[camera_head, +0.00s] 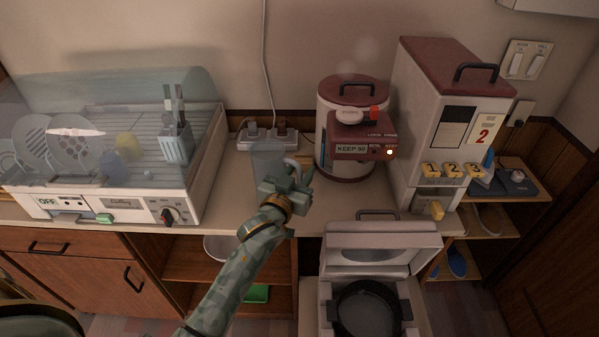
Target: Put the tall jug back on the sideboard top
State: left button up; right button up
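The tall jug (268,158) is a clear, greyish vessel with a pale handle on its right side. It looks upright at the middle of the sideboard top (225,200), in front of the power strip. My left gripper (290,180) is right at the jug's handle and covers the jug's lower part. I cannot tell whether the fingers are closed on the handle, or whether the jug's base touches the top. My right gripper is not in view.
A dish dryer (120,207) with plates and a cutlery holder stands at left. A red-and-white water boiler (345,165) and a tall dispenser (435,110) stand at right. An open rice cooker (367,310) is in front, below. A power strip (267,135) lies at the wall.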

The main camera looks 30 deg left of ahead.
pick_arm(q)
jog(key=shift+r, duration=0.15)
jog(key=s+p, duration=0.2)
jog(key=s, duration=1)
jog(key=s+d+f+m+g+h, duration=0.1)
jog(key=s+d+f+g, duration=0.15)
jog(key=f, duration=0.65)
jog(key=s+d+f+g, duration=0.1)
jog(key=s+f+g, duration=0.25)
jog(key=f, duration=0.65)
jog(key=s+d+f+m+g+h, duration=0.15)
jog(key=s+f, duration=0.25)
jog(key=f, duration=0.5)
jog(key=s+f+g, duration=0.5)
jog(key=s+f, duration=0.7)
jog(key=s, duration=0.2)
jog(key=s+a+f+m+g, duration=0.1)
jog(key=s+a+f+g, duration=0.1)
jog(key=s, duration=0.8)
jog(key=s+a+f+m+g+y, duration=0.1)
jog(key=s+a+f+g, duration=0.1)
jog(key=s, duration=0.8)
notch_tip(320, 180, down, 2)
jog(key=shift+a+f+g, duration=0.15)
jog(key=shift+a+g, duration=0.2)
jog(key=shift+g, duration=0.2)
jog(key=shift+w, duration=0.1)
